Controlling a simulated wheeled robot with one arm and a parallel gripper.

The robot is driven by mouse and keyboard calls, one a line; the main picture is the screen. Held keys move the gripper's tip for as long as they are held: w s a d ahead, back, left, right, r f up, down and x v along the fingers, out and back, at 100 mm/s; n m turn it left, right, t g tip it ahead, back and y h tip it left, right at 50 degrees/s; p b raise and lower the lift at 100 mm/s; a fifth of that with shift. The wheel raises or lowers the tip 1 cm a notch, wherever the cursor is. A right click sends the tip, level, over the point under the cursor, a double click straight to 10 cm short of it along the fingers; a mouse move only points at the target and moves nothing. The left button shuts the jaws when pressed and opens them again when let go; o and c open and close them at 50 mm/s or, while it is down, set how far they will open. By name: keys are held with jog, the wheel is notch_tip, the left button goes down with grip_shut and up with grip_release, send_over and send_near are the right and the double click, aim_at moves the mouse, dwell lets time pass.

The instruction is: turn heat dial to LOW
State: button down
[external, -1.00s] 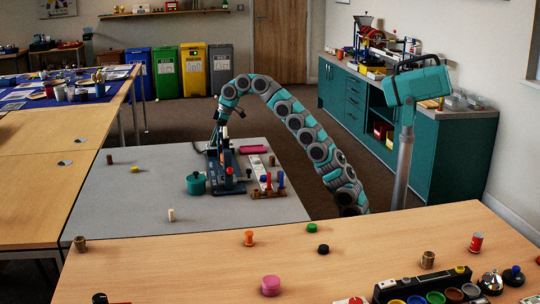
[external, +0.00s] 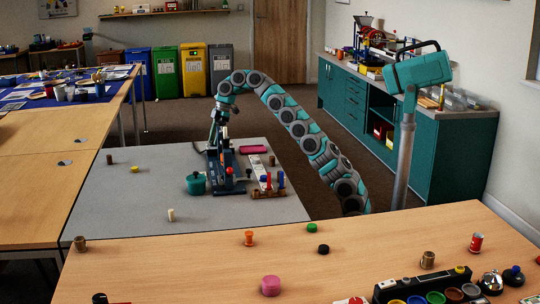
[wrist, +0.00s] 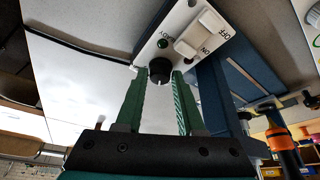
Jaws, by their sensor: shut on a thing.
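The heat dial (wrist: 159,72) is a small black knob with a pale pointer mark. It sits on a white panel (wrist: 158,48) in the wrist view. My gripper (wrist: 160,78) has its two green fingers on either side of the dial and is shut on it. Any LOW marking around the dial cannot be made out. In the external view my gripper (external: 216,136) is at the dark blue machine (external: 226,180) on the grey table, and the dial is too small to see there.
In the external view a teal pot (external: 196,184) stands left of the machine. A rack with red and blue pegs (external: 268,190) stands to its right. The grey table's left side (external: 120,205) is mostly clear.

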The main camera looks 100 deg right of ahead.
jog(key=shift+r+n+p, duration=0.15)
jog(key=shift+n+p, duration=0.4)
jog(key=shift+n, duration=0.05)
jog(key=shift+y, duration=0.3)
